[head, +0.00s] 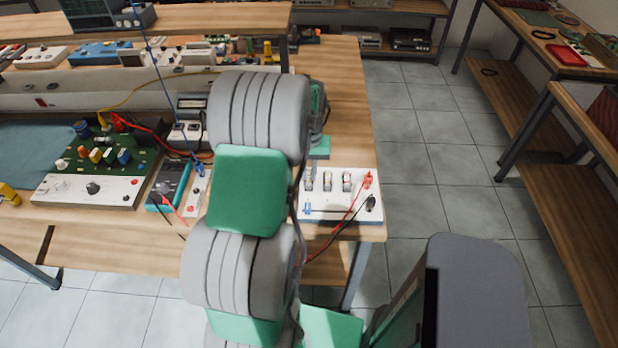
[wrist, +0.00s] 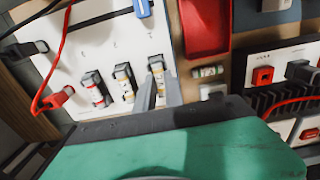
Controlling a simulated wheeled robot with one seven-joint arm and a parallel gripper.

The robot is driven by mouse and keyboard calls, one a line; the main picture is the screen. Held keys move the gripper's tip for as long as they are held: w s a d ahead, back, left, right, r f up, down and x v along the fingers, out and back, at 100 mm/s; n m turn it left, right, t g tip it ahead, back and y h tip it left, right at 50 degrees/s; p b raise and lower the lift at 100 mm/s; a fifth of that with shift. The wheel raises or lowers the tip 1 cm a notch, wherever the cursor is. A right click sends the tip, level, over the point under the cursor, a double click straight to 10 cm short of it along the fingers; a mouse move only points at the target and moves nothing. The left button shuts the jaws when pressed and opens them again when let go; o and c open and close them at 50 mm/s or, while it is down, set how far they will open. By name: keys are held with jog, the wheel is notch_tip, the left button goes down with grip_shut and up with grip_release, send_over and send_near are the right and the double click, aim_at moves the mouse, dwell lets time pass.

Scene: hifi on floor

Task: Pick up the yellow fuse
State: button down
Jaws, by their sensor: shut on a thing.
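A white fuse panel (head: 335,209) lies near the bench's right end; it also shows in the wrist view (wrist: 95,55). Three upright fuses stand in its dark clips: a red-marked fuse (wrist: 96,92), a middle pale yellowish fuse (wrist: 124,83), and a yellow fuse (wrist: 156,67) on the right. In the wrist view my gripper (wrist: 160,86) has its grey fingers closed on the sides of the right-hand yellow fuse. That fuse is still at its clip, its lower part hidden by the fingers. In the head view my arm hides most of the gripper.
A red tray (wrist: 205,28) lies right of the panel in the wrist view, with a loose green-marked fuse (wrist: 208,72) near it. Red and black leads (wrist: 55,60) run from the panel's left side. A meter (head: 170,184) stands left of my arm. Floor right of the bench is clear.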

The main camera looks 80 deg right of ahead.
jog(key=shift+r+b, duration=0.35)
jog(key=shift+r, duration=0.2)
jog(key=w+a+r+b, duration=0.3)
jog(key=w+a+r, duration=0.1)
jog(key=a+r, duration=0.8)
jog(key=shift+a, duration=0.75)
jog(key=c, duration=2)
grip_release()
jog(key=shift+w, duration=0.1)
grip_shut()
notch_tip(320, 180, up, 7)
jog(key=p, duration=0.5)
jog(key=shift+r, duration=0.2)
